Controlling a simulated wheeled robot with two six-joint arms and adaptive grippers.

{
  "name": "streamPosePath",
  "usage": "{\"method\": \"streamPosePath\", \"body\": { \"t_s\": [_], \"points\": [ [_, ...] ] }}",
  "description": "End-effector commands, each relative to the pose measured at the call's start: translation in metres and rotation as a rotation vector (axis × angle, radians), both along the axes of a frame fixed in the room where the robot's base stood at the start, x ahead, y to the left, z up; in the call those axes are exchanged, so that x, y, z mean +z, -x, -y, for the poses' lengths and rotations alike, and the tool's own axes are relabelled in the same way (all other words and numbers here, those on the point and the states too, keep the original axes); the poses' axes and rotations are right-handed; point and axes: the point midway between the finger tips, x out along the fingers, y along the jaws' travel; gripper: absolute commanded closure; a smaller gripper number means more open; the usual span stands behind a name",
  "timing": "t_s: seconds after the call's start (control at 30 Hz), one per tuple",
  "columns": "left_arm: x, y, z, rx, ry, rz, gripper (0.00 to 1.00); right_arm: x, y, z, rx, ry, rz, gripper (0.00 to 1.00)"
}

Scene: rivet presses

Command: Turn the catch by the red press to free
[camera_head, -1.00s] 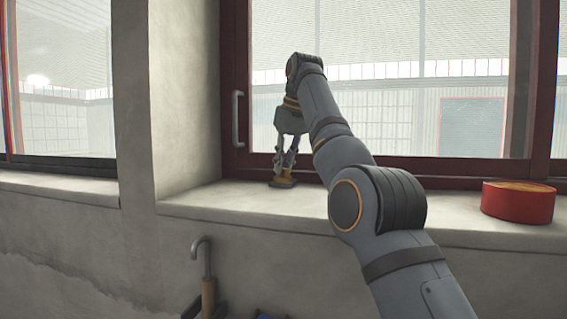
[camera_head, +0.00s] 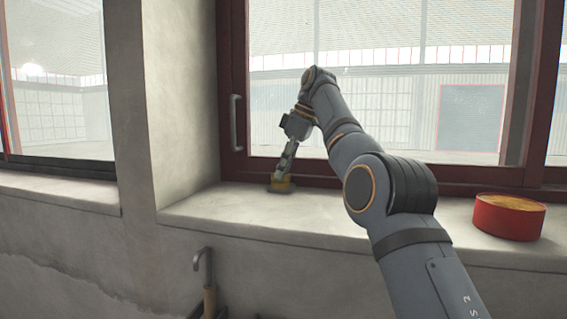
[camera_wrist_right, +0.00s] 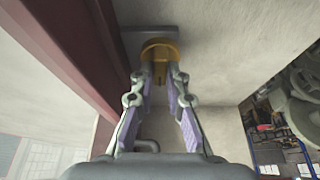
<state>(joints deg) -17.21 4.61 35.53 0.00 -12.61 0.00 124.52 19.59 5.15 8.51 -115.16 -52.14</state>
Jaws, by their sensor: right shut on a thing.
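The catch is a small brass-yellow knob (camera_head: 281,187) on a flat dark base, on the window sill beside the dark red window frame. My right gripper (camera_head: 282,180) reaches down to it at a slant, with its fingers seen edge-on. In the right wrist view the fingers (camera_wrist_right: 159,68) close on the knob (camera_wrist_right: 159,45), one on each side, with the grey base plate behind it. Which way the catch points is hard to tell. No red press can be made out in these views. My left gripper is not in view.
A round red tin (camera_head: 508,217) with a yellowish top sits on the sill (camera_head: 410,231) at the right. A grey handle (camera_head: 235,122) is on the window frame left of the gripper. A hooked handle (camera_head: 204,268) stands below the sill. The sill between catch and tin is clear.

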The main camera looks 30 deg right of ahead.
Motion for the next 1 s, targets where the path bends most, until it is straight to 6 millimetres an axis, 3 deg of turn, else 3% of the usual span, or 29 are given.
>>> {"method": "streamPosePath", "body": {
  "t_s": [0.6, 0.63, 0.8, 1.0],
  "points": [
    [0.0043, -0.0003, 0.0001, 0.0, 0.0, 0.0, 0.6, -0.0025, -0.0001, -0.0002, 0.043, -0.001, -0.006, 1.0],
    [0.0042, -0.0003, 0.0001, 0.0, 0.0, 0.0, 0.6, -0.0026, -0.0002, -0.0003, 0.043, -0.001, -0.006, 0.85],
    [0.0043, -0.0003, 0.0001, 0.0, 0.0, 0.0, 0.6, -0.0019, -0.0001, -0.0002, 0.042, 0.0, -0.004, 0.63],
    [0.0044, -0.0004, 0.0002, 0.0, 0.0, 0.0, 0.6, -0.001, -0.0002, -0.0001, 0.04, 0.0, -0.001, 0.63]
  ]
}}
